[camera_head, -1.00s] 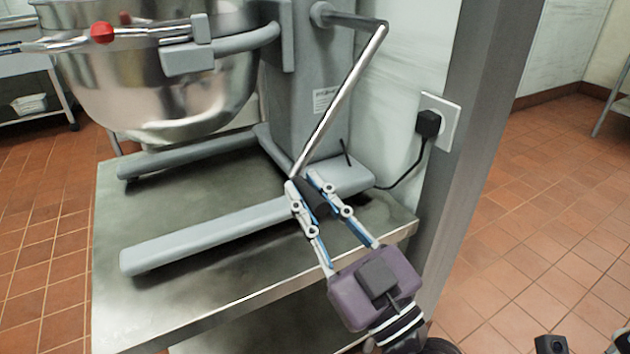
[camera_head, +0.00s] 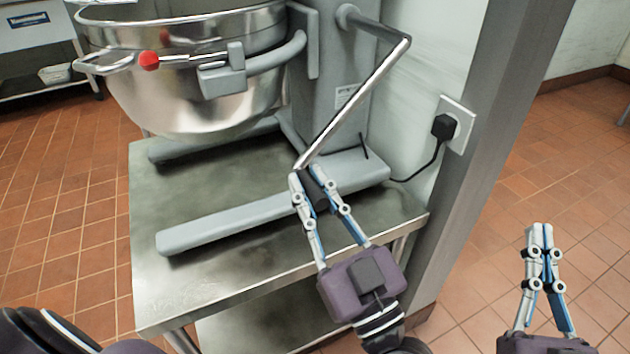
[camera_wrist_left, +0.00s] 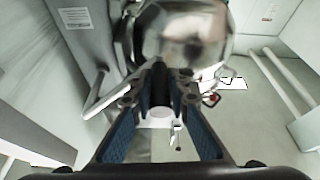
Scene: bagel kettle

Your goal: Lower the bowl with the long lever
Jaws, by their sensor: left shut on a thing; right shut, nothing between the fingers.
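The steel mixer bowl (camera_head: 190,100) hangs in the grey mixer's arms above the feet of its stand. The long lever (camera_head: 355,100) is a silver rod that slants down from the pivot arm on the mixer's right side and ends in a dark grip (camera_head: 318,192). My left gripper (camera_head: 309,183) is shut on that grip, near the lever's lower end. In the left wrist view the dark grip (camera_wrist_left: 160,88) sits between the fingers, with the shiny bowl (camera_wrist_left: 185,35) beyond. My right gripper (camera_head: 539,235) is shut and empty at the right, away from the mixer.
The mixer stands on a steel table (camera_head: 280,250). A grey post (camera_head: 500,130) rises close to the table's right side. A black plug (camera_head: 444,126) with a cord is at the wall. Tiled floor is open at right.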

